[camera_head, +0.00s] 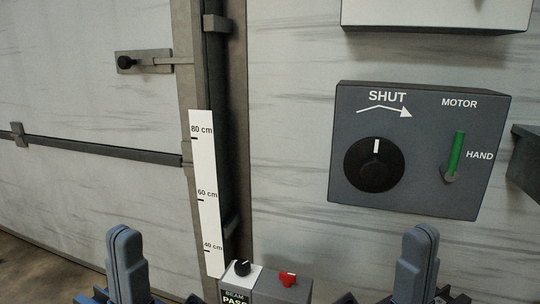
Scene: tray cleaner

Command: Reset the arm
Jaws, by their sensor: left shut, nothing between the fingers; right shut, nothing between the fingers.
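My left gripper (124,262) stands at the bottom left of the head view, pointing up, with its fingers shut together and nothing between them. My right gripper (417,262) stands at the bottom right in a like pose, also shut and empty. Both appear apart from the panels and the wall. The lower parts of both arms are cut off by the frame's bottom edge.
A grey box (420,150) marked SHUT, MOTOR and HAND carries a black knob (374,165) and a green slot lever (454,158). A low box with a black knob (242,268) and red knob (288,279) sits between the grippers. A height scale (206,195) and latch (128,62) are left.

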